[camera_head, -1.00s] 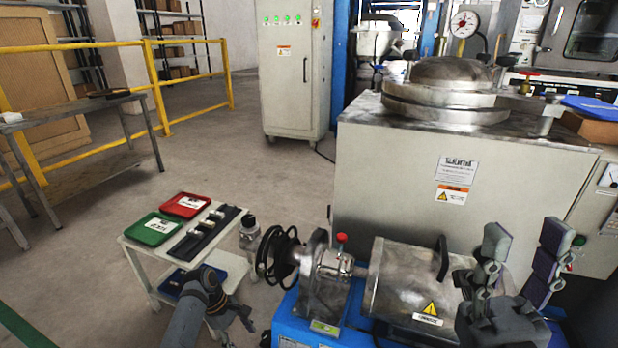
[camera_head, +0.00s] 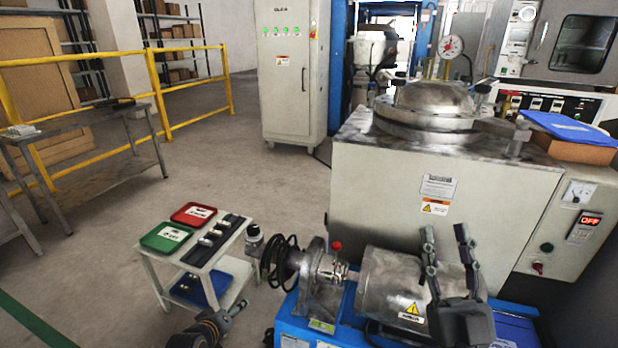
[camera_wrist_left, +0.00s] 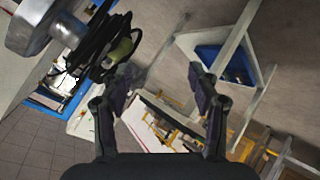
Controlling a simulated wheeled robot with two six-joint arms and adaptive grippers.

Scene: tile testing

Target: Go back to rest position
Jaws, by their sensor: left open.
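My right gripper (camera_head: 447,262) is in the lower right of the head view, in front of the blue machine's metal drum. Its two fingers point up, stand apart and hold nothing. My left arm shows at the bottom of the head view, below the white cart, with its left gripper (camera_head: 232,312) partly visible near the cart's lower right side. In the left wrist view the left gripper's fingers (camera_wrist_left: 160,90) are spread wide with nothing between them.
A white cart (camera_head: 225,245) carries a red tray (camera_head: 194,214), a green tray (camera_head: 165,237) and a dark rack (camera_head: 216,240). The blue machine (camera_head: 320,325) with its metal drum (camera_head: 390,285) stands beside it. A large grey tester (camera_head: 390,190) is behind. Floor left of the cart is clear.

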